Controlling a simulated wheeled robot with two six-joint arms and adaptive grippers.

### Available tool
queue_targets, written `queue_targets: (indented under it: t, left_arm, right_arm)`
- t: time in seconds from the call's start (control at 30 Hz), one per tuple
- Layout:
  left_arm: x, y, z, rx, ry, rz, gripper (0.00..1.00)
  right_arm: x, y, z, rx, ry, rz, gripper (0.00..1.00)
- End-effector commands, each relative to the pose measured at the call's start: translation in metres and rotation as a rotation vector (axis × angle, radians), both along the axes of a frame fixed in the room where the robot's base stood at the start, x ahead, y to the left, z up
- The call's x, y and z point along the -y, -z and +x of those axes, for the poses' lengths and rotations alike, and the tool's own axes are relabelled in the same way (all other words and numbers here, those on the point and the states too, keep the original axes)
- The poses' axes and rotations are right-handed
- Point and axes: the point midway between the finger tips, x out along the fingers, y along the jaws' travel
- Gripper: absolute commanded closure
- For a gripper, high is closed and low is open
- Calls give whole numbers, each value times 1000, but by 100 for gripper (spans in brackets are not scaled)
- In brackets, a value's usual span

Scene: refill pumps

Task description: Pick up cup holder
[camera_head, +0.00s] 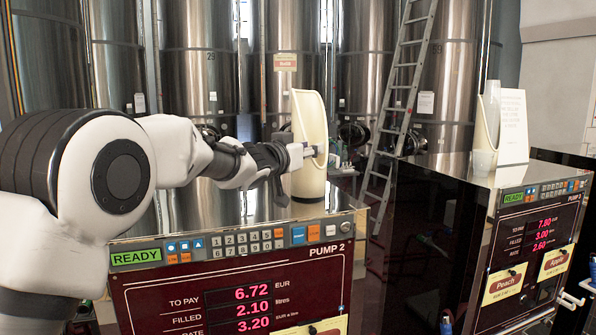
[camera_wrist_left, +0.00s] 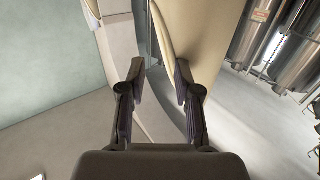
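The cream cup holder (camera_head: 308,120), a tall upright scoop shape with a rounded top and open front, stands on top of Pump 2 (camera_head: 235,285). My left gripper (camera_head: 311,152) reaches it from the left at mid height, its fingertips overlapping the holder's open side in the head view. In the left wrist view the gripper (camera_wrist_left: 160,78) has its two fingers apart, with a gap between them. The cream holder (camera_wrist_left: 205,35) rises just beyond the right finger there. I cannot tell whether the fingers touch it. My right gripper is not in view.
A second pump (camera_head: 440,215) stands at the right, bearing another cream holder (camera_head: 482,150) with clear cups and a white card (camera_head: 513,125). Steel tanks (camera_head: 200,60) and a ladder (camera_head: 400,100) stand behind. A gap separates the pumps.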

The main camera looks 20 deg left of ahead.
Motion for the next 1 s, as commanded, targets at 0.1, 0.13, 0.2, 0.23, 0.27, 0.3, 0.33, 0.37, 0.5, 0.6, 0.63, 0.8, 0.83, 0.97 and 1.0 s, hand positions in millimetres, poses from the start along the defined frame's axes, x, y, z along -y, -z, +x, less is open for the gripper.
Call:
queue_targets:
  t: [0.1, 0.13, 0.2, 0.23, 0.27, 0.3, 0.33, 0.37, 0.5, 0.6, 0.63, 0.8, 0.83, 0.97, 1.0]
  left_arm:
    - [4, -2, 14, -1, 0, 0, 67]
    - [5, -1, 15, -1, 0, -1, 67]
    - [5, 0, 15, -1, 0, -1, 67]
    - [5, 0, 15, 0, 0, -1, 67]
    - [4, 0, 15, 0, 0, -1, 67]
    - [4, 0, 15, 0, 0, -1, 67]
    - [4, 0, 14, 0, 0, -1, 74]
    - [4, 0, 14, 0, 0, -1, 85]
    - [4, 0, 14, 0, 0, -1, 100]
    - [4, 0, 14, 0, 0, -1, 100]
    - [4, 0, 14, 0, 0, -1, 95]
    - [4, 0, 14, 0, 0, -1, 67]
    - [4, 0, 14, 0, 0, -1, 67]
    - [4, 0, 14, 0, 0, -1, 67]
    - [4, 0, 14, 0, 0, -1, 67]
  right_arm:
    - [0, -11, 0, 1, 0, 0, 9]
    - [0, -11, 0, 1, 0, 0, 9]
    - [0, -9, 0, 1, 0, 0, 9]
    - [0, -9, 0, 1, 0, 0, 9]
    - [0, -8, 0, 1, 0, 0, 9]
    - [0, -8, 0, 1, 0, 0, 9]
    - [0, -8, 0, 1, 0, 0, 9]
    - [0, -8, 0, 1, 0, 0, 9]
    - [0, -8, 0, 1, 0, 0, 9]
    - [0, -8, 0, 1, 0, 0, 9]
    - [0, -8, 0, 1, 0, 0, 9]
    - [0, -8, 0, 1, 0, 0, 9]
    - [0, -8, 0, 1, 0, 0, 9]
    - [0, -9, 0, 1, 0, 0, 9]
    - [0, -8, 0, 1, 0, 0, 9]
